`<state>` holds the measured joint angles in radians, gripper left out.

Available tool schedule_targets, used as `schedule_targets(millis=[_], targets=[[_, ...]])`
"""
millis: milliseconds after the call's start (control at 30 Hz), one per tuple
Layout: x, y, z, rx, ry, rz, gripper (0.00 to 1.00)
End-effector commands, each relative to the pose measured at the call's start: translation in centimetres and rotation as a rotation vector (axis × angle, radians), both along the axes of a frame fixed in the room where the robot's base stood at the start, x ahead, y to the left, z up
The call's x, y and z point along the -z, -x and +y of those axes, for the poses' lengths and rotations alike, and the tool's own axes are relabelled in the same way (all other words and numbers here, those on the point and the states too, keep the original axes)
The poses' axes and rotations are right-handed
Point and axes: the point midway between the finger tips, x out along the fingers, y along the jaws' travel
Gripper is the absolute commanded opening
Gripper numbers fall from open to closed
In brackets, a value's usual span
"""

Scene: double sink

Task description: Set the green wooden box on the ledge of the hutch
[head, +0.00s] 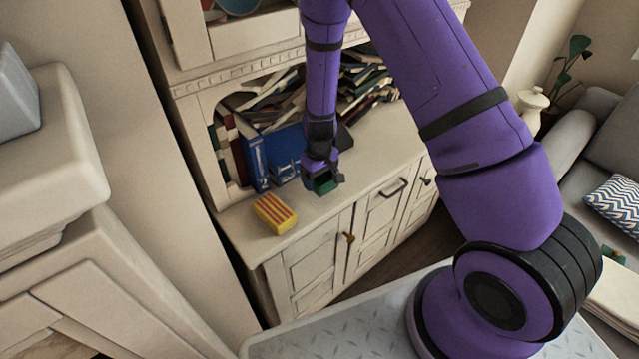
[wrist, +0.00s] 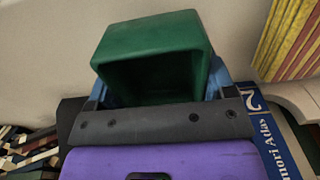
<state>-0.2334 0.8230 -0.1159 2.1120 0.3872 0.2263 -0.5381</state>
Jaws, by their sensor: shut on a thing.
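The green wooden box (head: 325,184) is in my gripper (head: 322,178), low over the ledge of the hutch (head: 350,165). In the wrist view the green box (wrist: 150,45) fills the middle, its open hollow side facing the camera. Blue fingers of my gripper (wrist: 160,95) show on both sides of it, shut on it. The pale ledge (wrist: 50,50) lies behind the box. I cannot tell whether the box touches the ledge.
A yellow and red striped block (head: 275,214) sits on the ledge to the left. A blue atlas (head: 255,160) stands behind it, with many jumbled books (head: 365,80) in the hutch. The ledge is clear to the right of my gripper.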

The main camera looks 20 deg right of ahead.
Motion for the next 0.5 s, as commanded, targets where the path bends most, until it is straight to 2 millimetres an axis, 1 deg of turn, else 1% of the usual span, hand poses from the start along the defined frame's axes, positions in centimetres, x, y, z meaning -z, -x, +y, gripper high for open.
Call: schedule_targets(millis=[133, 333, 400, 500], targets=[[0.1, -1.0, -0.3, 0.000, 0.001, -0.001, 0.49], [3.1, -0.8, -0.3, 0.001, 0.000, 0.002, 0.49], [3.6, -0.8, -0.3, 0.001, -0.001, 0.001, 0.49], [3.6, -0.9, -0.3, 0.000, 0.000, -0.001, 0.49]])
